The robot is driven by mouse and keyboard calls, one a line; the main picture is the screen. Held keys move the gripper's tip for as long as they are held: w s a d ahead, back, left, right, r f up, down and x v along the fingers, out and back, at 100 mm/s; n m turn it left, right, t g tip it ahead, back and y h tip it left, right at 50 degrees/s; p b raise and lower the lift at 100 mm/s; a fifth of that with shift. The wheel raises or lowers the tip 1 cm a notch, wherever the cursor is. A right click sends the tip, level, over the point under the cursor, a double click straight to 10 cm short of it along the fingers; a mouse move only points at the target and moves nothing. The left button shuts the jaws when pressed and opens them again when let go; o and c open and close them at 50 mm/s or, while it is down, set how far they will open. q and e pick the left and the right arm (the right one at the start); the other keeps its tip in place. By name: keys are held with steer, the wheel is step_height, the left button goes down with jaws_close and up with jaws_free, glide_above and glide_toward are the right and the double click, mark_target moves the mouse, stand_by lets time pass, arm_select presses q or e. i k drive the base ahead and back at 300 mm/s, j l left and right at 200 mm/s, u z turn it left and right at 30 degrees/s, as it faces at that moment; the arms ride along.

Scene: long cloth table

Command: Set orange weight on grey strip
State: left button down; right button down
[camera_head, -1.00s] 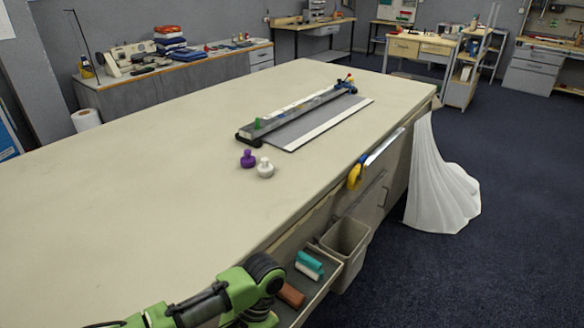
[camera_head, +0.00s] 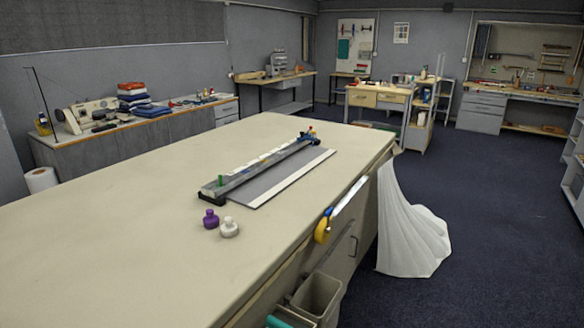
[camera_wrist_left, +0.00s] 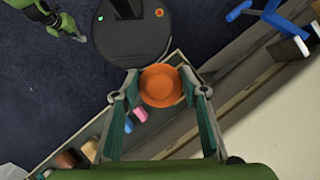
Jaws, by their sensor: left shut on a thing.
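The orange weight (camera_wrist_left: 160,85) shows in the left wrist view as a round orange piece between the fingers of my left gripper (camera_wrist_left: 161,100). My left gripper is shut on it, above an open drawer and the floor beside the table. The grey strip (camera_head: 272,184) lies on the table in the head view, between a long metal bar and a white edge strip. Its surface looks bare. A green arm end, likely my right gripper (camera_wrist_left: 78,36), shows small at the top left of the wrist view; its fingers are too small to judge.
A purple weight (camera_head: 210,219) and a white weight (camera_head: 229,228) stand near the bar's close end. A yellow-handled tool (camera_head: 323,229) hangs at the table's side, near white cloth (camera_head: 408,225). A grey bin (camera_head: 317,299) is below. The near tabletop (camera_head: 110,255) is clear.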

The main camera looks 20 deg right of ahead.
mark_target(262, 196)
steer(key=i+l+z, duration=0.25)
steer(key=i+l, duration=0.25)
steer(key=l, duration=0.15)
steer(key=i+l+z, duration=0.25)
steer(key=i+l, duration=0.3)
